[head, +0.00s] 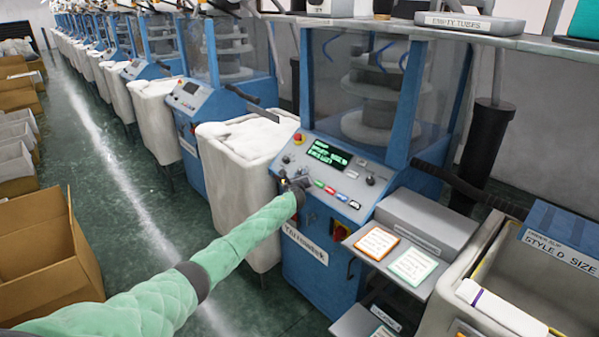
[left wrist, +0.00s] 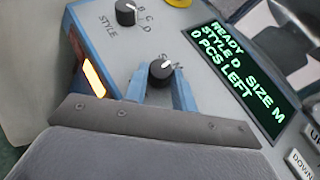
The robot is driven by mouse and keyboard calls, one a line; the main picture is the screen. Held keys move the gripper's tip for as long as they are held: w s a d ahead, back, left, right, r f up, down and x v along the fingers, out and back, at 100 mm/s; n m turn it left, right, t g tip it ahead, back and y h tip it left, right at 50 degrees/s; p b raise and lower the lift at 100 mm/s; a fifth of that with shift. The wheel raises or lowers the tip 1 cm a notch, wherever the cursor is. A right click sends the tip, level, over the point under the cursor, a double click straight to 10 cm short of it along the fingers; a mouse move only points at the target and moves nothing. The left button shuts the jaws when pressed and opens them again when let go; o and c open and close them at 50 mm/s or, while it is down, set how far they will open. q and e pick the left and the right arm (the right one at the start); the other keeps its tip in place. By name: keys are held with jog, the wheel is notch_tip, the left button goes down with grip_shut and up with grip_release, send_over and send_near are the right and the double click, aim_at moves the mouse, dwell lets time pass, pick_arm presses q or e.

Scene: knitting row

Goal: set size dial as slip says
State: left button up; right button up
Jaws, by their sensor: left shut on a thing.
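My left gripper (head: 297,184) reaches the sloped control panel of the nearest blue machine. In the left wrist view its two blue fingers (left wrist: 162,88) are shut on the black size dial (left wrist: 160,74), one on each side. The dial's white mark points up and slightly right; its small letters are partly hidden. The green display (left wrist: 236,72) reads READY, STYLE D, SIZE M, 0 PCS LEFT; it also shows in the head view (head: 328,154). A slip label (head: 560,250) on the bin at right reads STYLE D SIZE, its end cut off. My right gripper is not in view.
The style dial (left wrist: 125,13) is beside the size dial. Push buttons (head: 335,192) and a red emergency knob (head: 298,139) are on the panel. An orange-edged card (head: 376,243) and a green-edged card (head: 412,266) lie right. Cardboard boxes (head: 45,260) stand left of the aisle.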

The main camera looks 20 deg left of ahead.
pick_arm(q)
jog(key=shift+d+r+n+g+y+p, duration=0.1)
jog(key=shift+r+n+g+y+p, duration=0.15)
jog(key=shift+n+p, duration=0.35)
jog(key=n+g, duration=0.1)
jog(key=n+g+y+p, duration=0.2)
jog(key=shift+w+d+n, duration=0.2)
jog(key=shift+d+n, duration=0.05)
jog(key=shift+n, duration=0.05)
jog(key=shift+w+n+g+y+p, duration=0.1)
jog(key=shift+n+g+y+p, duration=0.35)
jog(key=shift+n+g, duration=0.7)
jog(key=shift+n, duration=0.05)
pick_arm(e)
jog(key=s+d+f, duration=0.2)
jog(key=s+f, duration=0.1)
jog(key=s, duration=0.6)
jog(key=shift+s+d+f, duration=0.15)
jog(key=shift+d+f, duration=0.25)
pick_arm(q)
jog(key=shift+r+g, duration=0.1)
jog(key=shift+g, duration=0.2)
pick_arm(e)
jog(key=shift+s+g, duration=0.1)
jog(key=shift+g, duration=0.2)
pick_arm(q)
jog(key=o, duration=1)
